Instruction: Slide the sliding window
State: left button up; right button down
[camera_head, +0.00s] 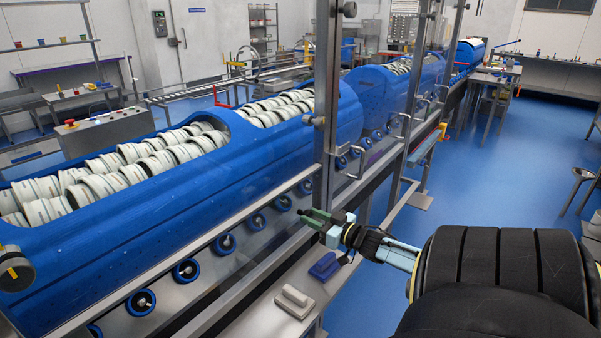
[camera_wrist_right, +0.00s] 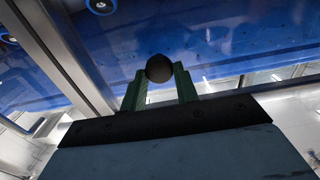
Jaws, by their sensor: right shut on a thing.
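My right gripper (camera_head: 316,217) reaches in from the lower right at the clear window panel in front of the blue machine. Its green fingers also show in the right wrist view (camera_wrist_right: 160,80), closed around a round black knob (camera_wrist_right: 160,67). The knob is hard to make out in the head view. The window's clear pane is seen mainly by faint reflections; a metal upright of its frame (camera_head: 326,90) stands just behind the gripper. In the wrist view a metal frame bar (camera_wrist_right: 62,55) runs along the left. My left gripper is not in view.
A long blue machine (camera_head: 200,190) with rows of white tubs (camera_head: 130,165) lies behind the window. A metal ledge below the gripper holds a blue block (camera_head: 324,266) and a whitish block (camera_head: 295,301). Blue floor (camera_head: 470,180) is open at the right.

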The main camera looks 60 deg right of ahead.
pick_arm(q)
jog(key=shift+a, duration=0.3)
pick_arm(e)
jog(key=shift+d, duration=0.1)
jog(key=c, duration=1.1)
grip_release()
jog(key=shift+o, duration=0.2)
jog(key=shift+s, duration=0.55)
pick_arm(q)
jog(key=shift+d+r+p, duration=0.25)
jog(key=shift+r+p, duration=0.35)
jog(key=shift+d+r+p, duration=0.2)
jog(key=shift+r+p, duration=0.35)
pick_arm(e)
jog(key=s+a, duration=0.1)
jog(key=s, duration=1.1)
jog(key=shift+s+a, duration=0.1)
